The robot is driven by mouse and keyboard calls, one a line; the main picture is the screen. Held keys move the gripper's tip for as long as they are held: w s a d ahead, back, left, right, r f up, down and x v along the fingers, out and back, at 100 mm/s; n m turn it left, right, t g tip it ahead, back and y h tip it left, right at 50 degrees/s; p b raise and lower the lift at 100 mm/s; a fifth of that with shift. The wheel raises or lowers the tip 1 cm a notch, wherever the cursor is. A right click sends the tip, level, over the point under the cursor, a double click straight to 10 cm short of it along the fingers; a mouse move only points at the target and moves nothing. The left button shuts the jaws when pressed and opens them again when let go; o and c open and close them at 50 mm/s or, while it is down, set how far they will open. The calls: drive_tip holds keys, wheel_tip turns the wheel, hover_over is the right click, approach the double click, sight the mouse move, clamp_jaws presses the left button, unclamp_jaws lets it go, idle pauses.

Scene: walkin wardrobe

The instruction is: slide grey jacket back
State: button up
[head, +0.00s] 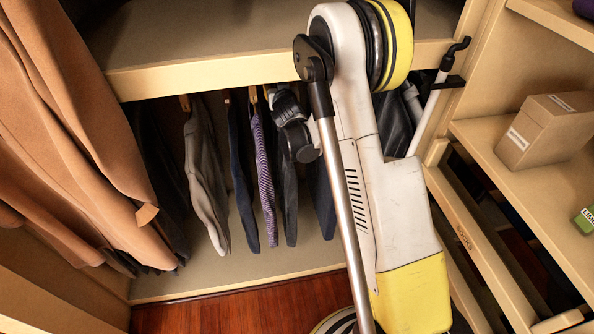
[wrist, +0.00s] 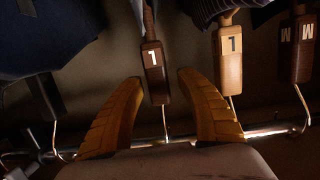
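Two grey garments hang under the shelf in the head view: a light grey one (head: 205,170) at left and a dark grey one (head: 290,205) farther right. I cannot tell which is the task's grey jacket. My gripper (wrist: 157,82) is open, with its yellow fingers either side of a brown hanger marked L (wrist: 154,75), without visibly closing on it. The dark grey garment appears to hang from this hanger. In the head view my gripper (head: 284,108) is close under the shelf, above that garment, its fingertips mostly hidden.
A purple striped garment (head: 264,175) and a navy one (head: 241,185) hang to the left; another navy one (head: 321,200) hangs right. The hanging rail (wrist: 270,132) crosses the wrist view. Tan coats (head: 80,110) hang far left. A box (head: 548,130) sits on the right shelf.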

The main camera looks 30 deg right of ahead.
drive_tip(key=v, duration=1.2)
